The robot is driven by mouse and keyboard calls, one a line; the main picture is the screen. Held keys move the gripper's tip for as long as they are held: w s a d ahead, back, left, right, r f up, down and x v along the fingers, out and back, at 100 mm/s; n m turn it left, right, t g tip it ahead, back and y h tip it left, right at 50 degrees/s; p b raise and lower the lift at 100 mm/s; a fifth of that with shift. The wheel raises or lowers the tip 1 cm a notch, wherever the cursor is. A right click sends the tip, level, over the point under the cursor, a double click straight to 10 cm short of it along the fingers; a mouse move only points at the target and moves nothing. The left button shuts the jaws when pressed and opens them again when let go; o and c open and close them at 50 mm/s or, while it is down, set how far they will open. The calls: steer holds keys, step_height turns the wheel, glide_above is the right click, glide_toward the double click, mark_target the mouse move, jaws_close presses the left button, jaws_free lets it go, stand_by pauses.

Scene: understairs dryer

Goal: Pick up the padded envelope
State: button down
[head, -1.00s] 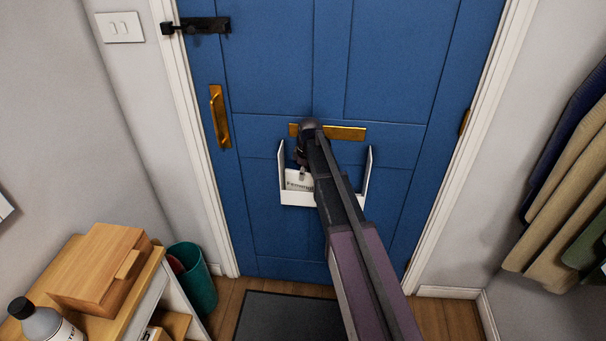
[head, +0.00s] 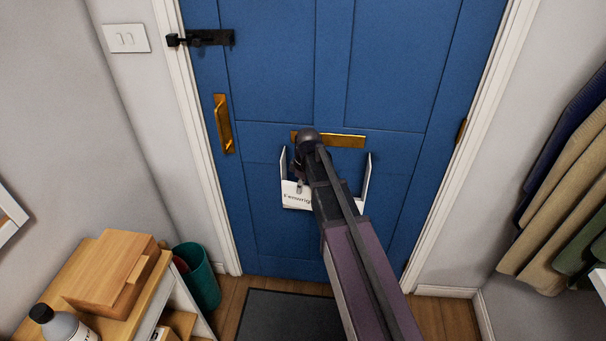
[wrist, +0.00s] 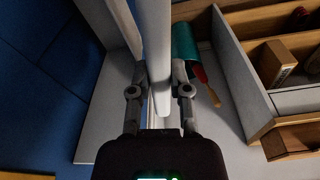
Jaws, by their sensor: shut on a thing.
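The padded envelope (head: 291,196) is white and flat, with dark printed lettering partly hidden by my arm in the head view. It is at the white open-topped holder on the blue door, below the brass letter slot. In the wrist view the envelope (wrist: 154,35) shows edge-on between the two fingers. My gripper (wrist: 160,72) is shut on it, one finger on each side. In the head view my gripper (head: 299,185) is small and dark, over the holder's left part. I cannot tell whether the envelope's lower part is clear of the holder.
The white holder (head: 366,178) has raised side walls close to the envelope. A brass pull handle (head: 223,124) is on the door at left. A teal bin (head: 201,277) and a shelf unit with a wooden box (head: 111,271) stand lower left. Coats (head: 570,190) hang at right.

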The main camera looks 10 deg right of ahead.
steer(key=s+a, duration=0.3)
steer(key=s, duration=0.6)
steer(key=shift+s, duration=0.3)
steer(key=shift+r, duration=0.15)
step_height(320, 180, up, 4)
steer(key=p, duration=0.4)
steer(key=shift+f, duration=0.2)
stand_by(1.0)
